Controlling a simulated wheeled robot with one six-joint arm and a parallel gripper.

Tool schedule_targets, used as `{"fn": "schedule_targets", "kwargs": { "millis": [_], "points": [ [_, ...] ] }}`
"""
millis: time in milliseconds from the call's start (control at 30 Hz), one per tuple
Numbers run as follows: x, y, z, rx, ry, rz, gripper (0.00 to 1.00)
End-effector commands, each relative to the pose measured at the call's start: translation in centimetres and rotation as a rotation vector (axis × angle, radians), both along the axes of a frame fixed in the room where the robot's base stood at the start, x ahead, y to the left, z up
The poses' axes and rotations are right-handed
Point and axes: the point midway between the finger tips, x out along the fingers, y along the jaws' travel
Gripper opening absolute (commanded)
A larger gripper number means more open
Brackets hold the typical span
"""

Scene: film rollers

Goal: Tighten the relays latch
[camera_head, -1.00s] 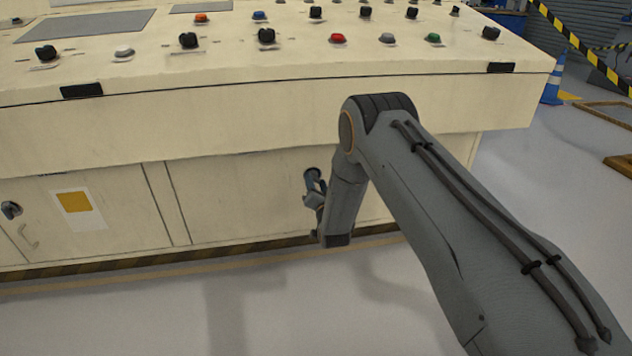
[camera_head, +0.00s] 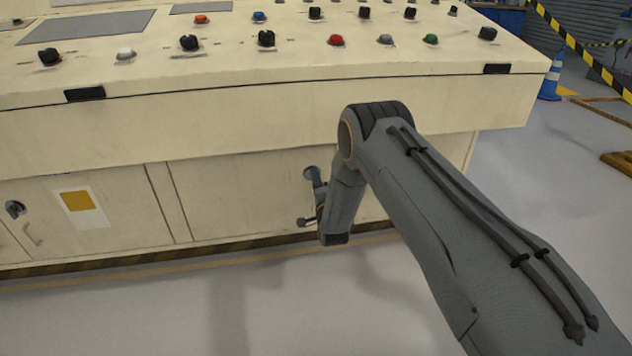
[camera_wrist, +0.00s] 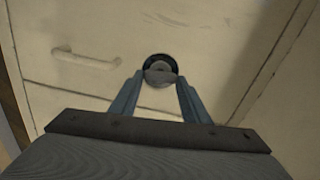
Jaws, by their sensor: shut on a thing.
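The relays latch is a dark round knob (camera_wrist: 161,64) on the cream cabinet door in the wrist view. My gripper (camera_wrist: 160,82) has its two blue-grey fingers closed in on the knob from both sides. The fingers cover part of it, and its turning mark cannot be made out. In the head view my gripper (camera_head: 319,188) is at the lower cabinet front, largely hidden by my wrist. A dark round part of the latch (camera_head: 311,172) shows just above it.
A door handle (camera_wrist: 86,58) lies left of the knob in the wrist view. Another latch (camera_head: 14,208) and a yellow label (camera_head: 76,201) are on the left door. The control panel (camera_head: 290,55) with several knobs overhangs above. The floor (camera_head: 170,320) in front is clear.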

Motion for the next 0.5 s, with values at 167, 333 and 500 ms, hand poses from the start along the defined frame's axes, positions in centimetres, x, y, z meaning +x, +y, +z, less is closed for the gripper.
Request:
{"fn": "schedule_targets", "kwargs": {
  "millis": [167,333,500],
  "points": [
    [-0.06,-0.02,-0.13,0.047,0.015,0.000,0.20],
    [-0.06,-0.02,-0.14,0.063,0.020,0.000,0.20],
    [-0.05,-0.01,-0.15,0.066,0.021,0.000,0.20]
  ]
}}
